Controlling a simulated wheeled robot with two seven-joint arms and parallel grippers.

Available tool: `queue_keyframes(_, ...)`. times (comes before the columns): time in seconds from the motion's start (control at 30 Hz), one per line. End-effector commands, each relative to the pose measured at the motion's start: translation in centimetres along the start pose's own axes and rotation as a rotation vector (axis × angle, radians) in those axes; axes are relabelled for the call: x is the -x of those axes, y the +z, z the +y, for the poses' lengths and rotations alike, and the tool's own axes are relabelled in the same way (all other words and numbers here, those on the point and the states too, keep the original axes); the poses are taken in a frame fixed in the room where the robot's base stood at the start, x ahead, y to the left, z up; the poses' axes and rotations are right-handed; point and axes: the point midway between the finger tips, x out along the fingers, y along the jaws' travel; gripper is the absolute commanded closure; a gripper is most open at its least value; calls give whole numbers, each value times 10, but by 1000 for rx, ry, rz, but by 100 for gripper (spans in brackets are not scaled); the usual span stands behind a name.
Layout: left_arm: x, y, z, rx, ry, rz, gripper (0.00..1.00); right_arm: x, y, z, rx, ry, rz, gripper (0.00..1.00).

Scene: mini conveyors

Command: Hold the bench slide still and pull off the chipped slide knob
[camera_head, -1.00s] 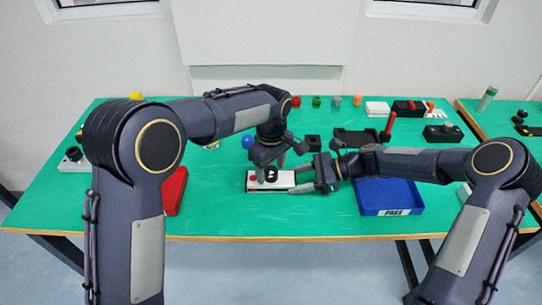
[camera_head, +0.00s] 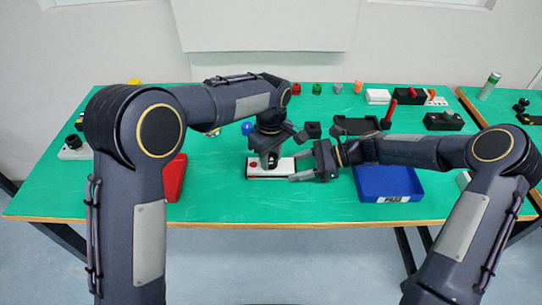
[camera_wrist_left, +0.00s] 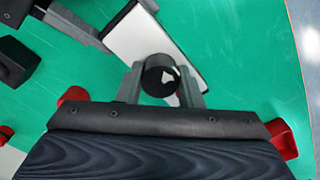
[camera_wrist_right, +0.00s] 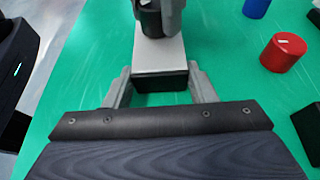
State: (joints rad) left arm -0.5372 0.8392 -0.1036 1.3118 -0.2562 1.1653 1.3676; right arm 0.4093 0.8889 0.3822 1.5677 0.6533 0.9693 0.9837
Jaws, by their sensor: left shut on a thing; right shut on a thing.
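The bench slide (camera_head: 280,176) is a pale narrow block with a red spot, lying on the green bench in the head view. Its pale top shows in the left wrist view (camera_wrist_left: 133,32) and the right wrist view (camera_wrist_right: 160,55). The slide knob (camera_wrist_left: 160,75) is a dark cylinder with a white chip-like mark on top. My left gripper (camera_wrist_left: 162,88) is shut on the knob from above, a finger on each side. My right gripper (camera_wrist_right: 161,90) is shut across the slide's near end in its view. I cannot tell whether the knob still touches the slide.
A red tray (camera_head: 174,180) lies left of the slide, and a blue tray (camera_head: 385,198) marked PASS lies to the right. A black block (camera_head: 313,130) and a dark tray (camera_head: 352,125) stand behind. The bench in front of the slide is clear.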

Motion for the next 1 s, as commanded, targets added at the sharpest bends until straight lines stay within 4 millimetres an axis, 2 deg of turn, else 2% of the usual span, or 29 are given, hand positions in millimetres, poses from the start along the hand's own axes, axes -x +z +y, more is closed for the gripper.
queue_keyframes(0.03,0,0,0,0,1,0,89,-1,-6,2,-6,5,8,82)
queue_keyframes(1.0,46,0,0,-1,2,0,89,-1,-6,2,-6,5,8,82)
